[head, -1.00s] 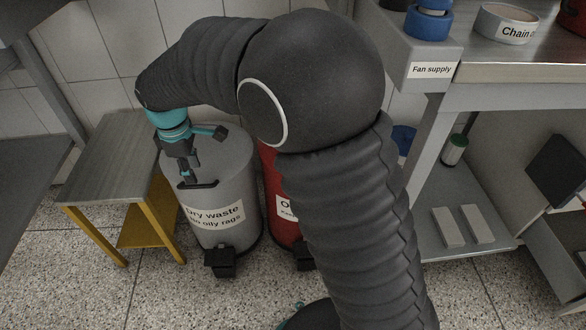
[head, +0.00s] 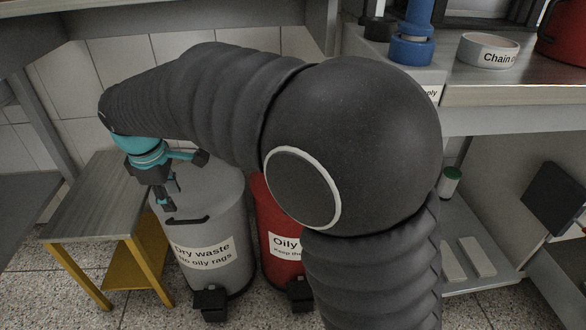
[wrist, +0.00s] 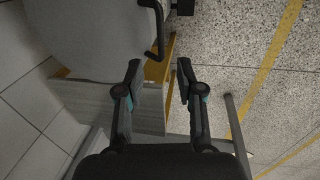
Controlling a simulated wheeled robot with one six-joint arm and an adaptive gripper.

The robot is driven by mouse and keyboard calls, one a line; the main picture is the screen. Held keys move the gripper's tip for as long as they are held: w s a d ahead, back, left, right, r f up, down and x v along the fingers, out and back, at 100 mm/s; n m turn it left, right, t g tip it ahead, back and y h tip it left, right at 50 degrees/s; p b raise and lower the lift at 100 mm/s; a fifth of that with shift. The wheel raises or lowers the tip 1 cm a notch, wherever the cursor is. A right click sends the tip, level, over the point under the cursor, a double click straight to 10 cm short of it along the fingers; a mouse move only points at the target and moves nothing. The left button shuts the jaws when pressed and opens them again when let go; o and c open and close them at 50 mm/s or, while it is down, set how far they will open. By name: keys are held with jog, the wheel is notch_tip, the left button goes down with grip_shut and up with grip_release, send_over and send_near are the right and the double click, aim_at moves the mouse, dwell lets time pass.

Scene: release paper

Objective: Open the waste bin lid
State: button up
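The grey bin (head: 232,222) reads "Dry waste, No oily rags" and its lid (head: 216,182) looks shut. A dark bar handle (head: 187,220) sits at the lid's front edge. A red bin (head: 272,215) labelled "Oily" stands to its right, partly hidden by my arm. My gripper (head: 166,202) hangs above the left front side of the grey bin, near the handle. In the wrist view my gripper (wrist: 158,78) is open with nothing between its fingers. The grey lid (wrist: 88,35) and handle (wrist: 157,35) lie ahead of the fingertips, apart from them.
A small table (head: 92,200) with yellow legs stands close to the grey bin's left. Foot pedals (head: 210,300) stick out at the front of the bins. A metal bench (head: 500,90) with a blue fitting and a white bowl is at right.

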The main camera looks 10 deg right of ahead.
notch_tip(320, 180, up, 5)
jog(key=s+d+r+m+p, duration=0.1)
jog(key=s+d+m, duration=0.2)
jog(key=d, duration=0.5)
jog(key=s+d+r+m+t+p, duration=0.1)
jog(key=s+d+m, duration=0.3)
jog(key=d, duration=0.4)
jog(key=s+d+r+m+t+p, duration=0.1)
jog(key=s+d+r+m, duration=0.2)
jog(key=d, duration=0.5)
jog(key=shift+s+r+m+y+p, duration=0.15)
jog(key=shift+s+m+y+p, duration=0.15)
jog(key=shift+m+y+p, duration=0.1)
jog(key=s+m, duration=0.1)
jog(key=s+d+f+m, duration=0.1)
jog(key=s+f, duration=0.1)
jog(key=shift+s+d+f+m+p, duration=0.1)
jog(key=shift+d+m+p, duration=0.3)
jog(key=s+d+m, duration=0.1)
jog(key=s+d+m+t+p, duration=0.1)
jog(key=s+d, duration=0.1)
jog(key=s+d+r+m+p, duration=0.1)
jog(key=s+d, duration=0.1)
jog(key=shift+s+d+r+h, duration=0.1)
jog(key=shift+s+d+h, duration=0.05)
jog(key=shift+s+h, duration=0.15)
jog(key=shift+c, duration=0.5)
jog(key=shift+d+r, duration=0.1)
jog(key=shift+d, duration=0.1)
grip_shut()
